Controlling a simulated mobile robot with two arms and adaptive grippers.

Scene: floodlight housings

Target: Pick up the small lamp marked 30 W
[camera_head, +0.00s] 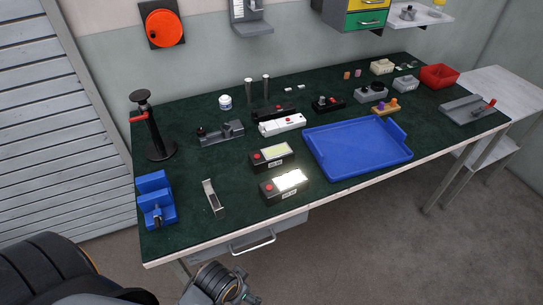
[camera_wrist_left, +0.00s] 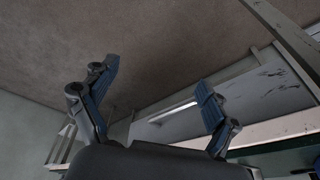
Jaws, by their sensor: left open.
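Two small lamps with black housings, red buttons and pale light panels lie near the front middle of the green bench top (camera_head: 235,165). The nearer lamp (camera_head: 285,187) has a brightly glowing panel. The farther lamp (camera_head: 270,157) has a dimmer, yellowish panel. Each has a small label on its front, too small to read. My left gripper shows in the left wrist view (camera_wrist_left: 156,88), open and empty, with floor and the bench underside beyond it. In the head view my left arm is at the bottom left, below the bench's front edge, apart from both lamps. My right gripper is not visible.
A metal strap piece (camera_head: 212,198) and a blue vise (camera_head: 155,200) are left of the lamps. A blue tray (camera_head: 357,148) is to their right, a white power strip (camera_head: 282,124) behind. A drawer handle (camera_head: 253,242) projects below the front edge.

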